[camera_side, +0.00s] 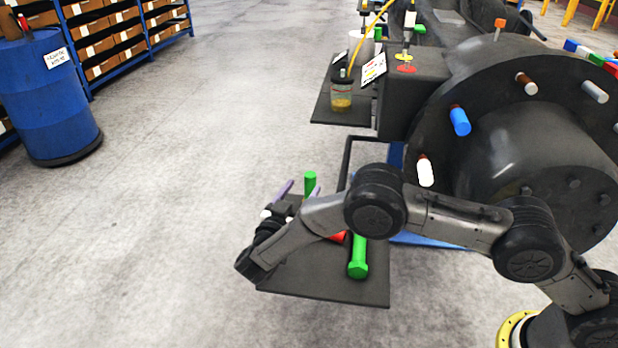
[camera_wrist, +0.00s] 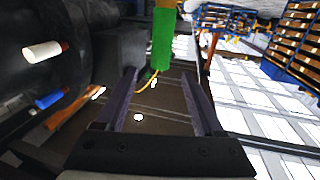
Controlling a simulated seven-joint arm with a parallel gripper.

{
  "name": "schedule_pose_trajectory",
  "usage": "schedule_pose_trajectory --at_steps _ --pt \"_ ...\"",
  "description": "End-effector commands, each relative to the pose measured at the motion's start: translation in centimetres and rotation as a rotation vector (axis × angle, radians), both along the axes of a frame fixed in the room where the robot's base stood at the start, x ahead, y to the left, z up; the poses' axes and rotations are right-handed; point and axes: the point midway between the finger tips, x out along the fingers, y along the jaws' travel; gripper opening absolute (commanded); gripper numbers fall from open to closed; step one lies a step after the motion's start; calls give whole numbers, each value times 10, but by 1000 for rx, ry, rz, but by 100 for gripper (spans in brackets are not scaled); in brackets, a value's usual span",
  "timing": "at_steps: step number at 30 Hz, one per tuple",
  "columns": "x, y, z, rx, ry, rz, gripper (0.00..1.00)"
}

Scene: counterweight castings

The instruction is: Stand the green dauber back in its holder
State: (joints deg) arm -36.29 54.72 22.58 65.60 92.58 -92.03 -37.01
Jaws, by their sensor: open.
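A green cylinder (camera_side: 310,183), which looks like the dauber, stands upright between the purple fingers of my gripper (camera_side: 301,189) in the side view. A second green piece (camera_side: 358,256) with a wider faceted end lies on the dark low tray (camera_side: 330,285). A red item (camera_side: 337,237) beside it is partly hidden by my arm. I cannot tell which part is the holder.
A large dark casting (camera_side: 510,140) with blue, white and brown-ended pegs stands at the right. A dark shelf (camera_side: 325,108) holds a jar (camera_side: 342,98) and a card. A blue drum (camera_side: 55,100) and racking stand far left. The floor between is clear.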

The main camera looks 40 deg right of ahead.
Motion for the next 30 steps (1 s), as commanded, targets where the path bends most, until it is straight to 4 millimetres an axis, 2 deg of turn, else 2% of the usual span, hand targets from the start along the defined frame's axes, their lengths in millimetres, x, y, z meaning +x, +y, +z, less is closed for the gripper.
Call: schedule_pose_trajectory --at_steps 3,9,23,26,29,30 --pt "-11 19 0 1 0 3 70" --pt "-22 35 0 0 0 1 70" --pt "-23 34 0 0 0 -7 70" --pt "-16 21 18 23 -28 -36 70" --pt "-6 -1 61 73 -92 -80 70" --pt "-4 -13 84 92 -122 -100 70"
